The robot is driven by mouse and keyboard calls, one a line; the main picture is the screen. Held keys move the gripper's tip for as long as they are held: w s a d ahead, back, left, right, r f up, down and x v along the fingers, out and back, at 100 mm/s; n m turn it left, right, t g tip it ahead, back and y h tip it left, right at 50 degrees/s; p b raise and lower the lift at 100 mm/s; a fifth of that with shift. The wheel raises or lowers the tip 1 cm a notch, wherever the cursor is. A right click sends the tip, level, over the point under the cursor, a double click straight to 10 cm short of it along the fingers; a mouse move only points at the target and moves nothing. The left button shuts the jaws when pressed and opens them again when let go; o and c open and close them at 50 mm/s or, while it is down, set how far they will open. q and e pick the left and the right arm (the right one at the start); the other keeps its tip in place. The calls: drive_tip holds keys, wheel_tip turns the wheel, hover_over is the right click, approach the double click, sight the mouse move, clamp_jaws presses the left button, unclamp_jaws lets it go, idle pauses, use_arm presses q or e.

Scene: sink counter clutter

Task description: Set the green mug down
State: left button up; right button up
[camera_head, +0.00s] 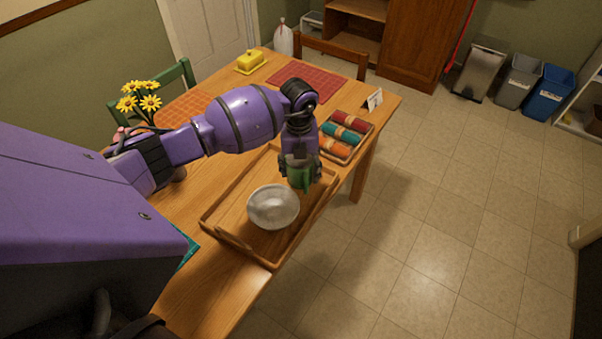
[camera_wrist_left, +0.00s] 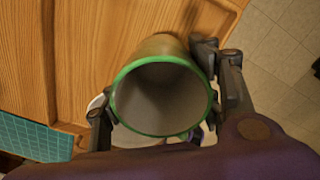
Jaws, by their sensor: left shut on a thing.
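The green mug (camera_head: 297,180) is in my left gripper (camera_head: 300,163), at the right part of the wooden tray (camera_head: 235,243). In the left wrist view the mug (camera_wrist_left: 165,70) shows its green rim and pale inside, with the open mouth facing the camera. The fingers of the left gripper (camera_wrist_left: 158,92) press on it from both sides. I cannot tell whether its base touches the tray. A pale grey bowl (camera_head: 273,207) sits in the tray, just left of and nearer than the mug. My right gripper is not in view.
A small tray (camera_head: 356,151) with rolled red, teal and orange cloths stands behind right. A white card (camera_head: 375,99), a yellow butter dish (camera_head: 250,62), a flower vase and a red placemat (camera_head: 309,84) are farther back. The table's right edge is near.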

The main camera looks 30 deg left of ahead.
sight(299, 176)
use_arm(q)
drive_tip(key=shift+w+a+f, duration=0.2)
drive_tip(key=shift+f, duration=0.55)
drive_tip(key=f+b, duration=0.2)
drive_tip(key=f, duration=0.1)
drive_tip(key=shift+w+a+f, duration=0.1)
drive_tip(key=shift+w+f, duration=0.1)
drive_tip(key=shift+f, duration=0.05)
drive_tip(key=shift+w+f+b, duration=0.1)
drive_tip(key=shift+f+b, duration=0.05)
drive_tip(key=shift+b, duration=0.15)
drive_tip(key=shift+c, duration=0.8)
drive_tip(key=shift+r, duration=0.3)
drive_tip(key=shift+f, duration=0.2)
drive_tip(key=o, duration=1.5)
drive_tip(key=shift+o, duration=0.4)
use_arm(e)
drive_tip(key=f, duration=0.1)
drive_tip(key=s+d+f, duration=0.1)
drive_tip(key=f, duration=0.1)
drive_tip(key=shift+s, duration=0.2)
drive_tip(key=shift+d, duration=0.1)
